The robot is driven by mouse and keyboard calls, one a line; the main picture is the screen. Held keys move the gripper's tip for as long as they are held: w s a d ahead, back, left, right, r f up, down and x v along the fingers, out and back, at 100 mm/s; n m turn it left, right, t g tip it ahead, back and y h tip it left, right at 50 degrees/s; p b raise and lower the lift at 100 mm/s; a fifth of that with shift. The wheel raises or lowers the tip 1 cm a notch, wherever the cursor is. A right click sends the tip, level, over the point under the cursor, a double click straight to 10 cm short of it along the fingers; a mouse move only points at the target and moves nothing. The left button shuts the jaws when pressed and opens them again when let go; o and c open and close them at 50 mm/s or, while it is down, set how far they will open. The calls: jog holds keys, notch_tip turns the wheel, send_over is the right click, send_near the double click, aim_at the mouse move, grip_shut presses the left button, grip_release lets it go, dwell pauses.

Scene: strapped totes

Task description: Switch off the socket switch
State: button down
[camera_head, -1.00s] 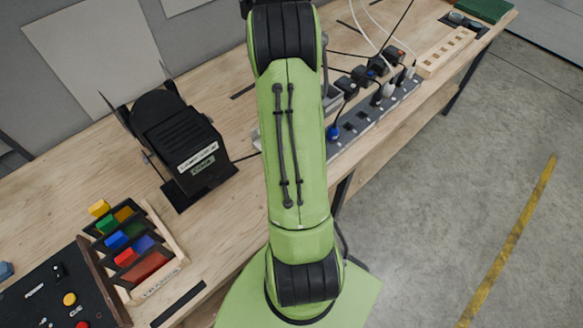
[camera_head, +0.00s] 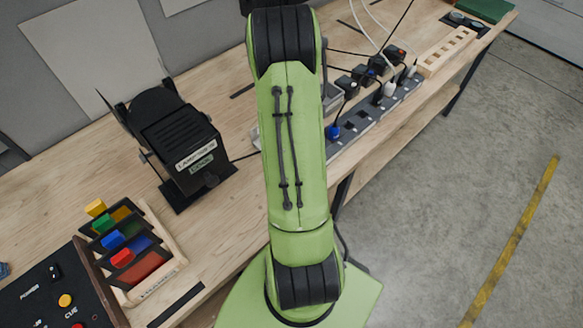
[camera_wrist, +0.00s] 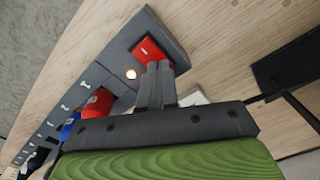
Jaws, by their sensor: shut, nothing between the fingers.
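The power strip (camera_head: 370,116) lies along the bench's right side in the head view, its near end hidden behind my arm. In the wrist view, the grey strip end (camera_wrist: 120,48) carries a red switch (camera_wrist: 148,50) with a small glowing light (camera_wrist: 131,74) beside it. My gripper (camera_wrist: 159,66) is shut and empty, with its fingertips at the lower edge of the red switch in the picture. I cannot tell whether they touch it. The gripper is hidden in the head view.
A black lamp-like device (camera_head: 185,150) and a block rack (camera_head: 155,280) stand to the left.

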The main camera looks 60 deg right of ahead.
notch_tip(320, 180, up, 7)
jog(key=p, duration=0.5)
dwell(0.7)
